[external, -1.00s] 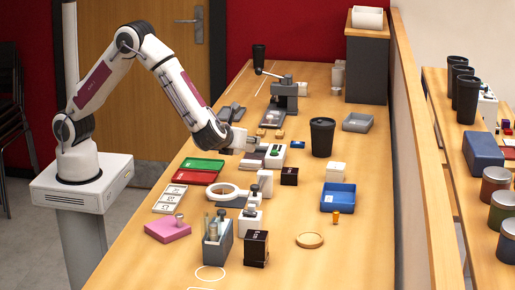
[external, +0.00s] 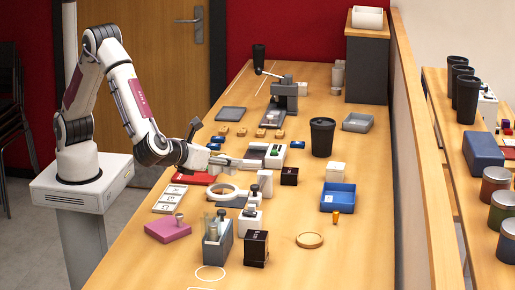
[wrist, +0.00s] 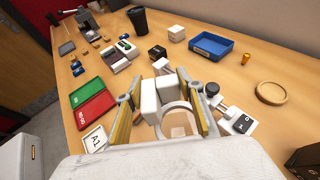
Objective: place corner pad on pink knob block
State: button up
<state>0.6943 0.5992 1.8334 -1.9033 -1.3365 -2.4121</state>
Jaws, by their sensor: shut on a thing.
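The pink block (external: 168,231) with a small metallic knob (external: 179,217) on top lies on the table's near left side. I cannot make it out in the wrist view. My gripper (external: 232,161) is above the table, up and to the right of the pink block and apart from it. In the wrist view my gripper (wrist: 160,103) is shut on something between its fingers. Pale blocky shapes show there, and I cannot separate the held thing from the fingertips. I cannot tell for certain which thing is the corner pad.
A grey holder with vials (external: 217,242) and a black box (external: 256,248) stand right of the pink block. A blue tray (external: 338,197) stands further right.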

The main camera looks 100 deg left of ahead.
jog(key=s+d+r+m+t+h, duration=0.15)
jog(key=s+d, duration=0.25)
jog(key=d, duration=0.4)
jog(key=r, duration=0.2)
send_over(180, 214)
jog(key=shift+f+m+t, duration=0.1)
jog(key=shift+m+t, duration=0.15)
jog(key=shift+m, duration=0.1)
jog(key=shift+f, duration=0.1)
jog(key=shift+w+f, duration=0.1)
jog(key=shift+f, duration=2.95)
jog(key=shift+f, duration=0.1)
jog(key=shift+f, duration=1.75)
jog(key=shift+f, duration=0.15)
